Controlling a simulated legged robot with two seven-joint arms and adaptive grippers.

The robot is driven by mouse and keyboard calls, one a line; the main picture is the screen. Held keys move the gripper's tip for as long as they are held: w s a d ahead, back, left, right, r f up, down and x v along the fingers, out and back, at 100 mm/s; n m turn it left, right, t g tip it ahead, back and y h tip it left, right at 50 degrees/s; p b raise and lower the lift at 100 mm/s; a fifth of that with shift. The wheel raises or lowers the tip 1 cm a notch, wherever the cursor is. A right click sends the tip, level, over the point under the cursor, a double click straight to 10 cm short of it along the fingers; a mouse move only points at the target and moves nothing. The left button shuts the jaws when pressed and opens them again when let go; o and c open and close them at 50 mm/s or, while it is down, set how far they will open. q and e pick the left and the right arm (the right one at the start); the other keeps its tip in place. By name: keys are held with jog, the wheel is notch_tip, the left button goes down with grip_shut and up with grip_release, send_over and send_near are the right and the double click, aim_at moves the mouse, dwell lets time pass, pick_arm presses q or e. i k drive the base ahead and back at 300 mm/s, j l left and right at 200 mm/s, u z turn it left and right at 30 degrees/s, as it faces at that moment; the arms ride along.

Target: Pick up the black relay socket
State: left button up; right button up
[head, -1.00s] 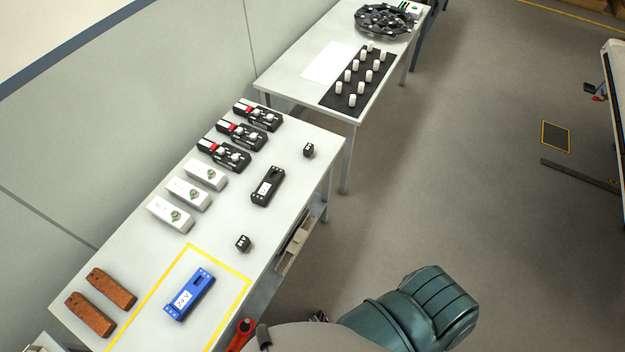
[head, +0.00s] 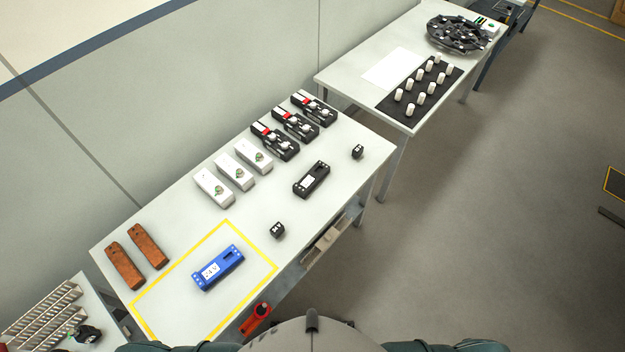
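A long black block with a white label, which looks like the black relay socket (head: 312,181), lies flat on the near table, right of the middle. A blue block of similar shape (head: 217,268) lies inside a yellow taped rectangle nearer to me. Two small black cubes lie on the same table, one (head: 278,230) near the front edge and one (head: 357,152) towards the far right corner. Neither of my grippers is in view. Nothing touches the black block.
White blocks (head: 237,173) and black-and-red devices (head: 295,125) line the table's back side. Two brown blocks (head: 136,257) lie at the left. A red object (head: 255,318) is at the front edge. A second table (head: 335,78) behind holds white cylinders on a black mat.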

aim_at(312, 178)
jog(key=i+l+u, duration=0.25)
jog(key=l, duration=0.25)
jog(key=l+u, duration=0.25)
jog(key=l, duration=0.25)
jog(key=i+l+u, duration=0.1)
jog(key=l+u, duration=0.15)
jog(key=l, duration=0.35)
